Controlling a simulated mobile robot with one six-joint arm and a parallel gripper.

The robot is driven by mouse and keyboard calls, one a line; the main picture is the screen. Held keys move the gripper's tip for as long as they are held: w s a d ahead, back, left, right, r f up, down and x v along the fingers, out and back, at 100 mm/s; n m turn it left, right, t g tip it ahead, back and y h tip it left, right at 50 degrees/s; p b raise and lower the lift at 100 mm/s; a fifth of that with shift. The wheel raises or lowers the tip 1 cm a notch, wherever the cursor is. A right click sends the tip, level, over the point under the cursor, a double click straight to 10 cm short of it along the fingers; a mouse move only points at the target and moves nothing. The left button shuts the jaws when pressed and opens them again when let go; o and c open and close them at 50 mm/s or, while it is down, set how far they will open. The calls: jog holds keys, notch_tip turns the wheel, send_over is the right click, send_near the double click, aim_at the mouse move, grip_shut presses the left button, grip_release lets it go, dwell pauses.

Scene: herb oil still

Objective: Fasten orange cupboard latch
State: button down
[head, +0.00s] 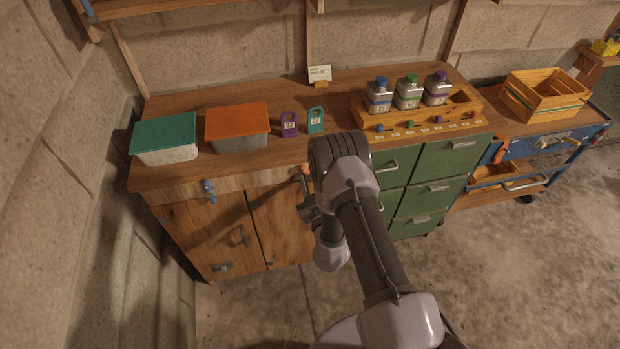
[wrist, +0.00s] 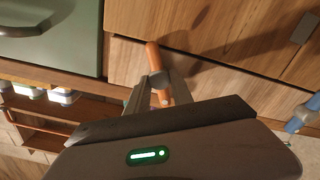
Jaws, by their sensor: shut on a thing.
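The orange cupboard latch (wrist: 153,55) is a short rounded bar on the wooden cupboard front, close to the green drawers. It stands near the boundary between the top rail and the door, slightly tilted in the wrist view. My gripper (wrist: 160,88) is shut on it, with the fingers on either side of the bar. In the head view only a small part of the orange latch (head: 305,169) shows beside my arm, which hides most of the right door. My gripper (head: 305,197) is partly hidden there too.
A blue latch (head: 208,188) sits on the cupboard's left side. Green drawers (head: 442,165) adjoin on the right. The worktop (head: 180,178) holds lidded boxes, tags and a bottle rack (head: 425,125). A blue trolley (head: 560,138) stands farther right. The floor in front is clear.

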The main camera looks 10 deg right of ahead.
jog(key=m, duration=0.5)
jog(key=shift+r+p, duration=0.1)
jog(key=shift+p, duration=0.2)
jog(key=shift+m, duration=0.4)
jog(key=c, duration=1.1)
grip_release()
jog(key=shift+d, duration=0.1)
